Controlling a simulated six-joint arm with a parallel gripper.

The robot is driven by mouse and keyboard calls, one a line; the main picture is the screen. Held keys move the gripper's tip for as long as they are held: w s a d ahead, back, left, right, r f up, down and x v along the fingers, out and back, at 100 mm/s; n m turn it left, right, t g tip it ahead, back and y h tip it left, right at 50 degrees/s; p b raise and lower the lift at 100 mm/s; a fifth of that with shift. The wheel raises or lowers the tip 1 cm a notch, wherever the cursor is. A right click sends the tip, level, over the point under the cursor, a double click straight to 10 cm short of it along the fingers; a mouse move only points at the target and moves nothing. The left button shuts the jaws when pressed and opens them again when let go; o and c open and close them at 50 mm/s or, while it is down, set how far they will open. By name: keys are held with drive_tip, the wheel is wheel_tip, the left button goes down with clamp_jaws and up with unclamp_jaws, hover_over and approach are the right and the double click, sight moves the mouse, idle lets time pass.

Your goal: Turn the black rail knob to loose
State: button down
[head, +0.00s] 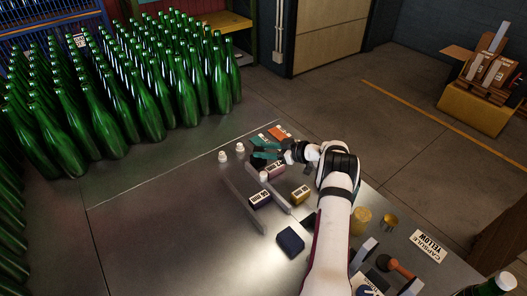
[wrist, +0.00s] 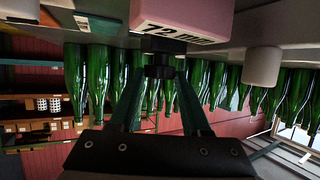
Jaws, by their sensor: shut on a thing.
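The black rail knob (wrist: 160,68) is a small dark stepped knob at the centre of the wrist view. It sits just beside the pink block marked 72 mm (wrist: 185,14). My gripper (wrist: 160,76) has its two teal fingers closing in on the knob from both sides, with the fingertips shut on it. In the head view my gripper (head: 266,150) reaches in from the right over the metal table, near the pink block (head: 272,172). There the knob is mostly hidden by the fingers, and its turn position cannot be read.
Metal rails (head: 242,204) stand on the table (head: 160,230). Green and orange cards (head: 278,132) lie behind the gripper. Many green bottles (head: 160,90) fill the back left.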

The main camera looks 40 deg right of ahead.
drive_tip(key=shift+w+d+r+n+g+y, duration=0.1)
drive_tip(key=shift+w+n+g+y, duration=0.1)
drive_tip(key=shift+n+y, duration=0.25)
drive_tip(key=shift+w+d+n+g+y, duration=0.1)
drive_tip(key=shift+n+g+y, duration=0.1)
drive_tip(key=shift+n+y, duration=0.2)
drive_tip(key=shift+s+n+y, duration=0.2)
drive_tip(key=shift+n+y, duration=0.05)
drive_tip(key=shift+c, duration=1.8)
unclamp_jaws()
drive_tip(key=shift+g, duration=0.3)
drive_tip(key=v, duration=1.5)
drive_tip(key=shift+s+d, duration=0.2)
drive_tip(key=shift+s, duration=0.15)
drive_tip(key=shift+r, duration=0.1)
